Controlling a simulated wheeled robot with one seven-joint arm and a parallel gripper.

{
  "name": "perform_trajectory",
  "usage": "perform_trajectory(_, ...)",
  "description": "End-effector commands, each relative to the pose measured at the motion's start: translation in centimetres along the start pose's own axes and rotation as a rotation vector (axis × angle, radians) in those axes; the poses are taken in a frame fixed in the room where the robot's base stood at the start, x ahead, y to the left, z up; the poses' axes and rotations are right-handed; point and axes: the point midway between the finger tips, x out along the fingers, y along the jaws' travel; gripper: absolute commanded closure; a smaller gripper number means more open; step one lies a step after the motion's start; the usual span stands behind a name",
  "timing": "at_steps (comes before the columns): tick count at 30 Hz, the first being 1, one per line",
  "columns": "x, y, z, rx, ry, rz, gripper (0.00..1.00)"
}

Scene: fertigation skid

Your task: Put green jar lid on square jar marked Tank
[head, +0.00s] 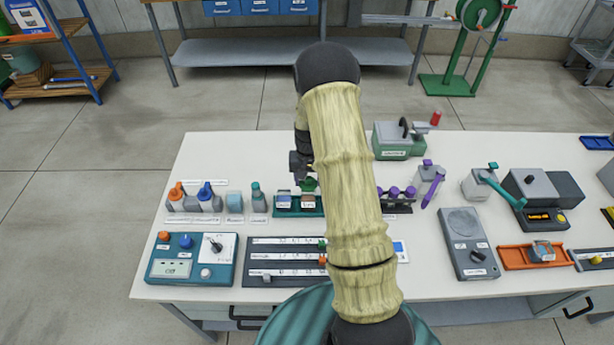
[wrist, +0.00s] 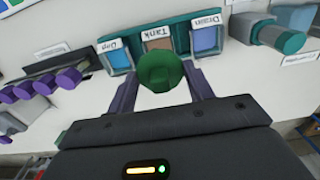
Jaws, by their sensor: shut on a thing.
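My gripper (wrist: 163,88) is shut on the green jar lid (wrist: 160,72), a round dark green piece between its two purple fingers. In the head view the lid (head: 310,184) shows just left of my arm. The square jar marked Tank (wrist: 155,45), with brownish contents, is in the middle of a row of three, partly behind the lid in the wrist view. It also shows in the head view (head: 308,201). The lid appears above or close to the jar; I cannot tell if they touch.
A blue jar marked Drain (wrist: 206,42) and another blue jar (wrist: 116,57) flank Tank in a green rack (wrist: 180,22). Purple-capped items (wrist: 40,85) stand beside the rack. A grey-green bottle (head: 258,198) stands left of it in the head view. My arm hides part of the table.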

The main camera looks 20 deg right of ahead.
Motion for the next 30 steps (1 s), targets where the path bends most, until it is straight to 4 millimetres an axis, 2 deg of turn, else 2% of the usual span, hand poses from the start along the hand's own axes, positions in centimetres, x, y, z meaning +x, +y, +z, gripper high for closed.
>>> perform_trajectory(8, 0.6, 0.0, 0.0, 0.0, 0.0, 0.0, 0.7)
perform_trajectory(24, 4.7, 0.0, 0.0, 0.0, 0.0, 0.0, 0.7)
perform_trajectory(30, 5.3, 0.0, 0.0, 0.0, 0.0, 0.0, 0.7)
